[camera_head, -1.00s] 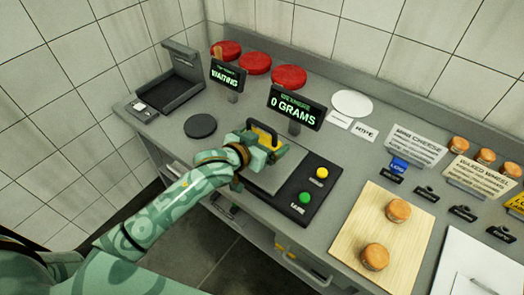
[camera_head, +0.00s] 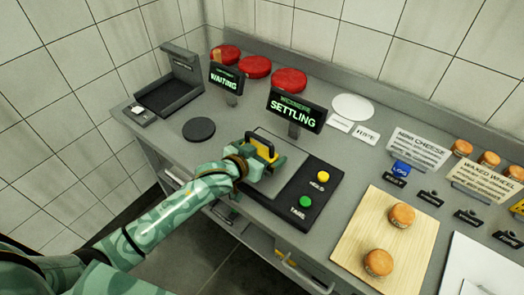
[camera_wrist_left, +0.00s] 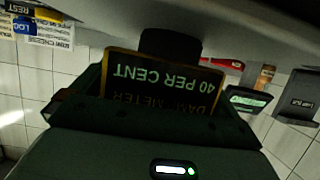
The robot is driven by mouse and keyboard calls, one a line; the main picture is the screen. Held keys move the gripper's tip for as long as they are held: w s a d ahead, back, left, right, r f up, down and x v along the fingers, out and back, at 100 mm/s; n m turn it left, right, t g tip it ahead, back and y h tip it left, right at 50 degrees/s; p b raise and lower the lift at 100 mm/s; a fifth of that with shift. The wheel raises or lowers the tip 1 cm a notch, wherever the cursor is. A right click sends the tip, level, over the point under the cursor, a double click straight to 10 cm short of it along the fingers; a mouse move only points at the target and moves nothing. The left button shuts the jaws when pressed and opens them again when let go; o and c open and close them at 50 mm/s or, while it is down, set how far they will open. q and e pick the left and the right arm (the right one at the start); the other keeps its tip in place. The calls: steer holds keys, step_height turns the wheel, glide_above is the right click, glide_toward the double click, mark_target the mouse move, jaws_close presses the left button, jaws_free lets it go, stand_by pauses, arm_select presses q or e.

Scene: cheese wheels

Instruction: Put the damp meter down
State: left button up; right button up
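The damp meter (camera_head: 263,147), yellow with a dark handle-like frame, is at my left gripper (camera_head: 261,163), over the weigher's grey plate (camera_head: 283,178). In the left wrist view the damp meter (camera_wrist_left: 165,85) shows between the fingers, its screen upside down and reading 40 PER CENT. My left gripper appears shut on it. The weigher's display (camera_head: 295,111) reads SETTLING. The meter's underside is hidden, so I cannot see exactly how it meets the plate. My right gripper is not in view.
A dark round disc (camera_head: 199,129) lies left of the weigher. Yellow and green buttons (camera_head: 306,202) are at its right. A wooden board (camera_head: 385,240) with two small cheeses lies farther right. Red wheels (camera_head: 257,66) and a WAITING display (camera_head: 225,77) stand behind.

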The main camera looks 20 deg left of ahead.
arm_select(q)
steer(key=shift+r, duration=0.1)
steer(key=shift+s+r, duration=0.15)
steer(key=p+v, duration=0.3)
steer(key=v, duration=0.8)
steer(key=shift+s+a, duration=0.2)
steer(key=shift+s, duration=0.1)
steer(key=shift+r, duration=0.15)
